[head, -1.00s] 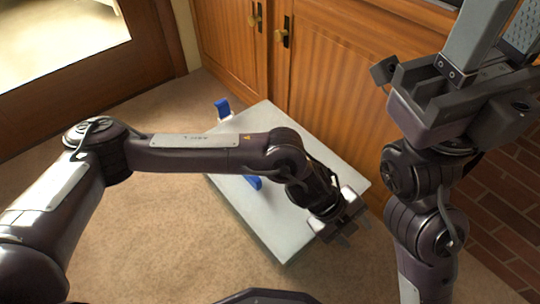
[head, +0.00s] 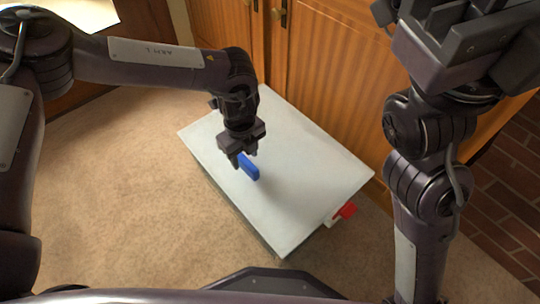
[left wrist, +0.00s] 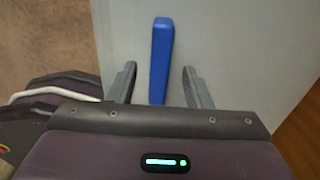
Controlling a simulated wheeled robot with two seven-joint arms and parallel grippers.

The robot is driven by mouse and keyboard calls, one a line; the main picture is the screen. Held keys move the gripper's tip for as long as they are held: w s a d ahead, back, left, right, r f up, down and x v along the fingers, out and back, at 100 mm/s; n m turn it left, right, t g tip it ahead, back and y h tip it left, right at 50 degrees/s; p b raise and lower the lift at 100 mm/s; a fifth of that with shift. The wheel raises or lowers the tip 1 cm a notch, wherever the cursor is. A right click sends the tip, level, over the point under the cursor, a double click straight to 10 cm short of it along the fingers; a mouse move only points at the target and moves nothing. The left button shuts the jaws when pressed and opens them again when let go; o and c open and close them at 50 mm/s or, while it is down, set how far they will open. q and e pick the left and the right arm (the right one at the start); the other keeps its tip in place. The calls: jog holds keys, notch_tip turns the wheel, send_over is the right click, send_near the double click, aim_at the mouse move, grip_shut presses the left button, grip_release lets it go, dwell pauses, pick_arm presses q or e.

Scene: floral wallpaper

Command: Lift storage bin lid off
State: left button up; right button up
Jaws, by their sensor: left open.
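The storage bin's flat pale grey lid (head: 310,165) covers a low box on the carpet, against the wooden cabinet. A blue handle (head: 248,167) stands up from the lid. My left gripper (head: 242,158) is open and points down over the handle. In the left wrist view the blue handle (left wrist: 161,60) lies between the two spread fingers (left wrist: 160,88), with a gap on each side. A red latch (head: 347,210) on a white mount sits at the bin's near right edge. My right gripper (head: 465,40) is raised at the top right, its fingertips cut off by the frame.
The wooden cabinet (head: 335,85) stands right behind the bin and limits room there. A brick surface (head: 500,190) lies at the right. Open carpet (head: 130,210) is free to the left of and in front of the bin.

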aim_at(244, 159)
pick_arm(q)
notch_tip(244, 159, down, 3)
jog(key=shift+b, duration=0.65)
jog(key=shift+c, duration=0.2)
jog(key=shift+r, duration=0.1)
grip_shut()
